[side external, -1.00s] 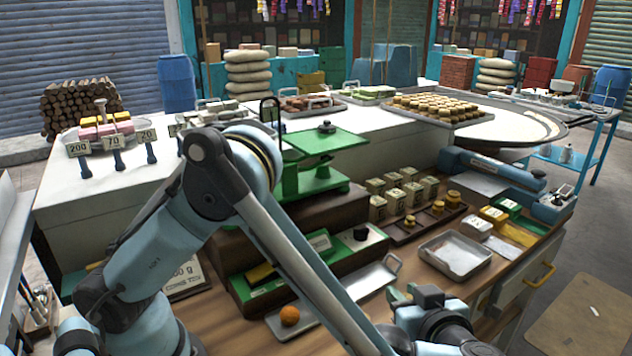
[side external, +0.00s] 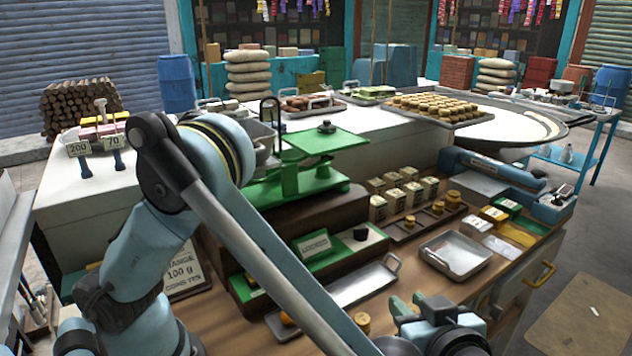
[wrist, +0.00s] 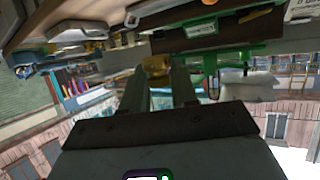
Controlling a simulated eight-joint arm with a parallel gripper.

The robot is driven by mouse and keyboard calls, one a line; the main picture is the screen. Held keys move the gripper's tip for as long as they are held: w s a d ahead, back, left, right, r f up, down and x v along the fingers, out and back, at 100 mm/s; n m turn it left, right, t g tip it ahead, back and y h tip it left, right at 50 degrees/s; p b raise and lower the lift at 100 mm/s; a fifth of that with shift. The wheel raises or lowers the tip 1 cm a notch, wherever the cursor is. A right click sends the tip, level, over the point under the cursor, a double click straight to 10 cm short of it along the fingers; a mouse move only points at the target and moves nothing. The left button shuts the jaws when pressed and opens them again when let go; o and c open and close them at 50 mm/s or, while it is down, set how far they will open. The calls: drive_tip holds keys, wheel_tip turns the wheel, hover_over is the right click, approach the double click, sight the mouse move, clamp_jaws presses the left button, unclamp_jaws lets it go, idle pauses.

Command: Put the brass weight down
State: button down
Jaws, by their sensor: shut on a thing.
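My gripper (side external: 409,301) is low at the front of the counter, left of and below the metal tray, with its pale green fingertips a little apart. In the wrist view my gripper (wrist: 160,72) has a brownish-gold thing, the brass weight (wrist: 155,65), at its fingertips; its outline is dim. The side external view does not show it clearly between the fingers. A separate small brass piece (side external: 362,322) stands on the wooden counter left of the gripper. I cannot tell how high the held weight is.
A green balance scale (side external: 318,180) stands centre.

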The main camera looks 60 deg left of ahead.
drive_tip(key=w+a+r, duration=0.7)
drive_tip(key=r, duration=0.1)
drive_tip(key=w+a+r, duration=0.2)
drive_tip(key=a+r, duration=1.4)
drive_tip(key=a, duration=0.3)
hover_over(322, 144)
wheel_tip(322, 144, down, 6)
drive_tip(key=shift+f, duration=2.05)
drive_tip(key=c, duration=0.9)
unclamp_jaws()
drive_tip(key=shift+f, duration=0.15)
drive_tip(key=shift+o, duration=0.2)
